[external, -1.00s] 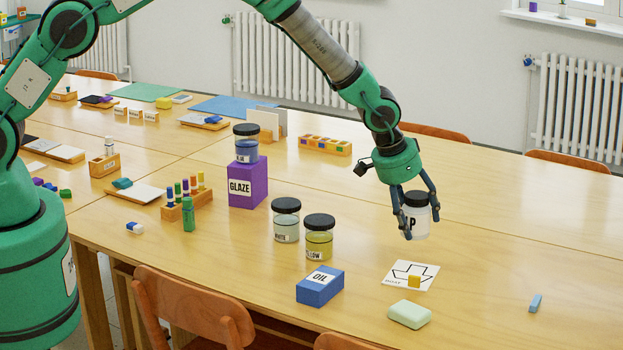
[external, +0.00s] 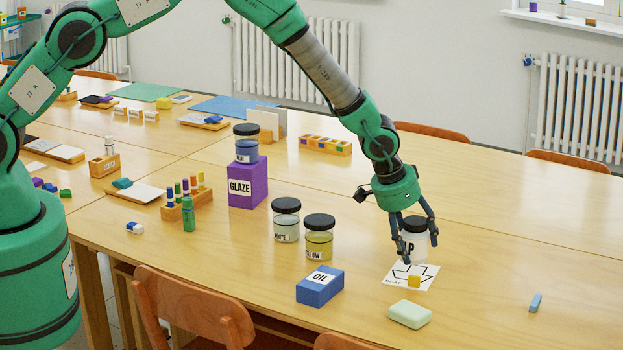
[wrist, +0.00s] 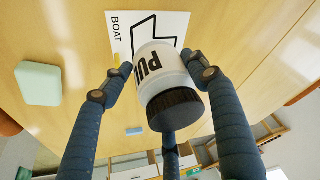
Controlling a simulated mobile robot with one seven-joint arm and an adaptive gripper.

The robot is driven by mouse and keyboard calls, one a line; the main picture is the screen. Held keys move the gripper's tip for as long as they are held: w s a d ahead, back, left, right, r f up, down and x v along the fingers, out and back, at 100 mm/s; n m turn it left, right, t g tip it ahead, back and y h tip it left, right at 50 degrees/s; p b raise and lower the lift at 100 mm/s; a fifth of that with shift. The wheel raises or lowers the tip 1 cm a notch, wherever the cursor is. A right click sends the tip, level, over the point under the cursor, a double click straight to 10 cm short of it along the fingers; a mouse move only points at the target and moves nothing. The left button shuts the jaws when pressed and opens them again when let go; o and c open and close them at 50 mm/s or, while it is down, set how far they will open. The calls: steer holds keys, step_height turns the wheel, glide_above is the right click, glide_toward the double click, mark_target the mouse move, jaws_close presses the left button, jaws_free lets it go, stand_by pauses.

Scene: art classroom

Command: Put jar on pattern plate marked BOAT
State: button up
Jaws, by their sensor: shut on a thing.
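A white jar with a black lid (external: 414,226) and partly hidden dark lettering is held in my gripper (external: 416,254). In the wrist view the jar (wrist: 172,72) sits tilted in the picture between the dark fingers of my gripper (wrist: 155,82), which are closed around it. The white pattern plate marked BOAT (external: 427,277) lies on the table, with a black outline printed on it. The jar is at the plate's far edge, low over it; I cannot tell whether it touches. The plate (wrist: 120,40) is partly hidden by the jar in the wrist view.
A small yellow block (external: 414,281) stands on the plate. A pale green eraser (external: 409,314) and a blue OIL box (external: 320,286) are nearby. Two lidded jars (external: 319,238) stand left. A blue piece (external: 535,302) lies right. The table behind is clear.

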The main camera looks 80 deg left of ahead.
mark_target(413, 256)
steer(key=shift+w, duration=0.1)
steer(key=shift+f, duration=1.9)
steer(key=shift+f+b, duration=0.1)
steer(key=shift+b, duration=0.2)
steer(key=o, duration=1.5)
steer(key=shift+p+v, duration=0.7)
steer(key=shift+v, duration=5.4)
